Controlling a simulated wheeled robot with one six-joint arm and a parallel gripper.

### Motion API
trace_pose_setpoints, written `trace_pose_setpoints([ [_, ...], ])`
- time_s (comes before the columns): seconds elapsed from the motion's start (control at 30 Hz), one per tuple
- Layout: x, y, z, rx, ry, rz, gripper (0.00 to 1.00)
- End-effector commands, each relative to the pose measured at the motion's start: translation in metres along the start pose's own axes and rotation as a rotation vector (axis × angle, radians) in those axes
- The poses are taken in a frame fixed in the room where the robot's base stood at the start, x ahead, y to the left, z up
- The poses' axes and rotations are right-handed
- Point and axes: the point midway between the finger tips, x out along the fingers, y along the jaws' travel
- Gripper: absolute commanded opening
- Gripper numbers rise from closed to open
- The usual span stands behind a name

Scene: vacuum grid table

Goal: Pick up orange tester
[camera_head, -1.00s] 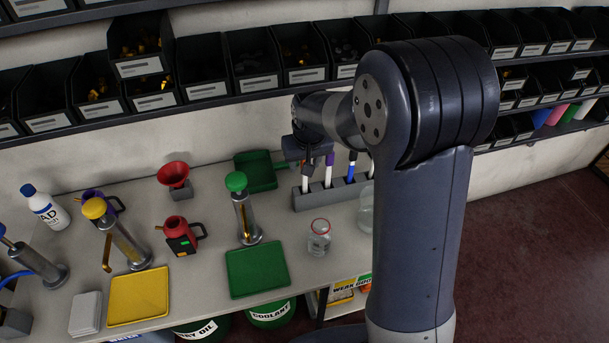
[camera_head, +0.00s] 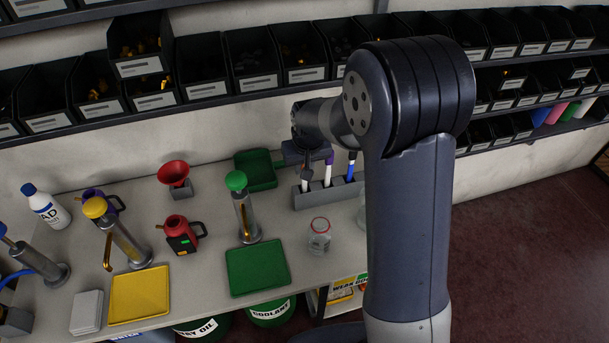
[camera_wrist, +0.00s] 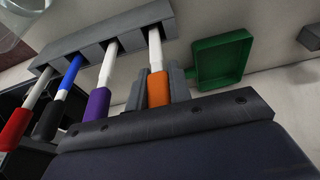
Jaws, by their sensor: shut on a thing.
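The orange tester (camera_wrist: 158,88) has an orange handle and a white shaft. In the wrist view its handle sits between the grey jaws of my gripper (camera_wrist: 157,92), which is shut on it. Its shaft runs to the last slot of the grey rack (camera_wrist: 105,36); I cannot tell how deep it sits.
A purple tester (camera_wrist: 95,104), a blue and black one (camera_wrist: 48,118) and a red one (camera_wrist: 15,128) stand beside it. A green bin (camera_wrist: 222,60) is close by. A glass jar (camera_head: 319,238) and green tray (camera_head: 258,268) stand in front.

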Motion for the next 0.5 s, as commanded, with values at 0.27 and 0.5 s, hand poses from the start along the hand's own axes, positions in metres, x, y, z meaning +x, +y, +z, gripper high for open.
trace_pose_setpoints([
  [0.27, 0.0, 0.0, 0.0, 0.0, 0.0, 0.0, 0.0],
  [0.5, -0.024, 0.0, -0.007, 0.0, 0.005, 0.0, 0.0],
])
